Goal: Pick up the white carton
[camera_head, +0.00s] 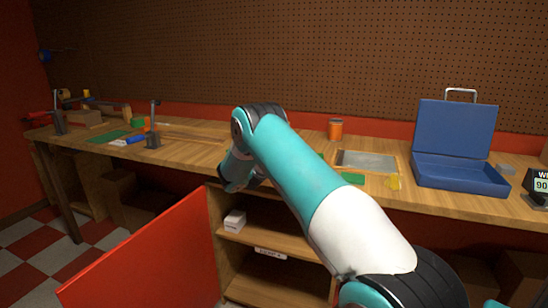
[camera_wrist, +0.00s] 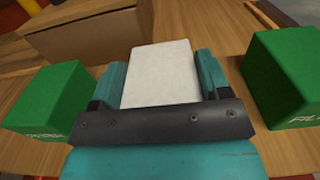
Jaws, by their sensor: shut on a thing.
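In the wrist view, a white carton (camera_wrist: 160,82) stands between the two teal fingers of my gripper (camera_wrist: 162,66). The fingers are shut on its left and right sides, and its pale top faces the camera. Its lower part is hidden by the gripper. In the head view my own arm hides the gripper's fingers and what they hold. A small white box (camera_head: 235,220) sits on the upper shelf of the open cabinet in the head view, apart from my arm.
In the wrist view, a green box (camera_wrist: 48,100) is at the left, another green box (camera_wrist: 285,80) at the right, and a brown cardboard box (camera_wrist: 85,38) behind. In the head view, the bench holds a blue case (camera_head: 460,172) and an orange jar (camera_head: 335,129). A red door (camera_head: 150,265) stands open.

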